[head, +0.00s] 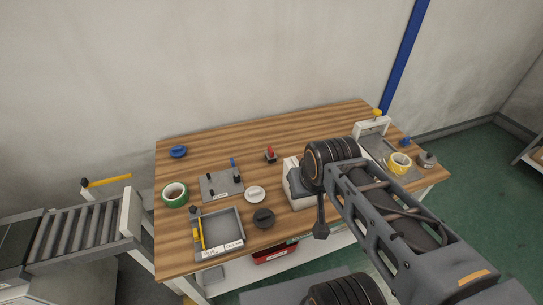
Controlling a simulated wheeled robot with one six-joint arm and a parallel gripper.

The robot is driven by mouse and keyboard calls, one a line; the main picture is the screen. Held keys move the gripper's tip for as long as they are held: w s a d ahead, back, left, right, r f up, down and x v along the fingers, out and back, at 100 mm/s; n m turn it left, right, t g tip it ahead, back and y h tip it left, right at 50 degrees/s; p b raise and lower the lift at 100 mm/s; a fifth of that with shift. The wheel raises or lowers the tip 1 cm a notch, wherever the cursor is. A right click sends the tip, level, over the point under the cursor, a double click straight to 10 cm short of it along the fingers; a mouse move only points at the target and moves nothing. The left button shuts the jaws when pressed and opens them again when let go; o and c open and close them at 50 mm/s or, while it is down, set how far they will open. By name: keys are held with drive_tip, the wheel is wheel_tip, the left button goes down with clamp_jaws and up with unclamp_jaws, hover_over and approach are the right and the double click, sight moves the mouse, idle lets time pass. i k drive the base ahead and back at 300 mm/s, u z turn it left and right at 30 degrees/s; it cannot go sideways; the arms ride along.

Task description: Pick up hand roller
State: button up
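No thing is clearly recognisable as the hand roller at this size. A yellow-handled tool (201,234) with a dark end lies along the left side of the grey tray (231,249). A small red-topped item (270,154) stands near the table's middle. My arm reaches in from the lower right. My gripper (321,230) seems to be the dark end hanging over the table's front edge, right of the tray and apart from these things. Its fingers cannot be told apart, and nothing is seen held.
The wooden table (215,156) holds green tape (175,187), blue tape (178,152), a grey plate (218,183) with small tools, a white disc (255,194) and a dark disc (264,218). A white block (296,187) is partly behind my arm. Yellow tape (400,170) lies right.

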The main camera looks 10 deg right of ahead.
sight(270, 154)
drive_tip(key=u, duration=0.15)
drive_tip(key=k, duration=0.2)
drive_tip(key=z, duration=0.75)
drive_tip(key=i, duration=0.3)
drive_tip(key=u, duration=2.45)
drive_tip(key=k, duration=1.2)
drive_tip(key=z, duration=1.2)
drive_tip(key=i, duration=1)
drive_tip(key=z, duration=0.05)
